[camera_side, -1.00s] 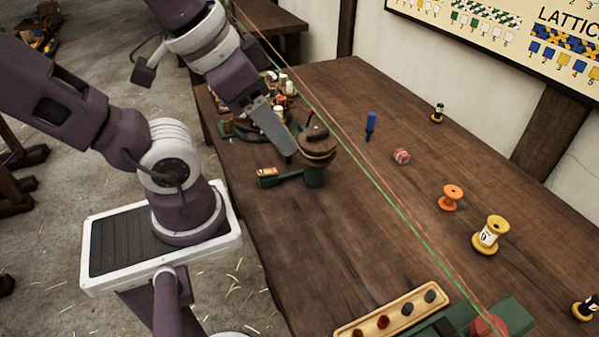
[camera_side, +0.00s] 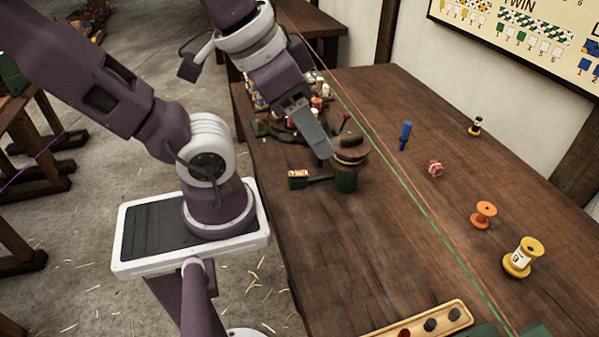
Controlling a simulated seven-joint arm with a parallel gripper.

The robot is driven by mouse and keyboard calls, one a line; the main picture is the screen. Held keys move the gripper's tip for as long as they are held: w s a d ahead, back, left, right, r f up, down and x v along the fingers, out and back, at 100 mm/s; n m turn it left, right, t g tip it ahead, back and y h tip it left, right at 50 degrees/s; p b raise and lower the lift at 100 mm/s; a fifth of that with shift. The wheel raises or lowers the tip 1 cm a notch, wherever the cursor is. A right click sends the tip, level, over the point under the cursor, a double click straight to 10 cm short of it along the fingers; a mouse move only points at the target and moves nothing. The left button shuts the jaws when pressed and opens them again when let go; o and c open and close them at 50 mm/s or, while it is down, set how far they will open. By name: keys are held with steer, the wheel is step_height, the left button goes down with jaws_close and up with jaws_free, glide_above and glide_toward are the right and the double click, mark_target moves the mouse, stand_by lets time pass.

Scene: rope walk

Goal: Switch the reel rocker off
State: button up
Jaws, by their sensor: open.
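The reel (camera_side: 352,158) is a brown wooden drum on a dark green stand near the left edge of the table. A short green arm reaches left from its base and ends in a small box with an orange and pale top, which looks like the rocker (camera_side: 298,175). The rocker's on or off position is too small to tell. My gripper (camera_side: 323,150) points down beside the reel's left side, above and to the right of the rocker. Its jaws are open, with nothing seen between them. I cannot tell whether it touches the reel.
Green and red lines (camera_side: 411,196) run lengthwise above the table (camera_side: 385,265). Blue (camera_side: 405,133), striped red (camera_side: 435,169), orange (camera_side: 484,215) and yellow (camera_side: 523,258) items stand to the right. Clutter (camera_side: 270,127) lies behind the gripper. A tray (camera_side: 430,321) is in front.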

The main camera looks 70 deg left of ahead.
steer(key=shift+w+a, duration=0.1)
steer(key=shift+w, duration=0.05)
steer(key=c, duration=0.3)
steer(key=shift+g+y, duration=0.6)
steer(key=shift+g, duration=0.3)
steer(key=w+a, duration=0.3)
steer(key=shift+w+a+f, duration=0.2)
steer(key=shift+w+f, duration=0.05)
steer(key=shift+w, duration=0.05)
jaws_close()
steer(key=w+a+f+g, duration=0.2)
steer(key=a+f+g, duration=0.1)
steer(key=a+f, duration=0.4)
steer(key=w+a+f+g+h, duration=0.1)
steer(key=w+a+f+g, duration=0.2)
steer(key=a, duration=1.1)
step_height(320, 180, down, 4)
steer(key=shift+r, duration=0.1)
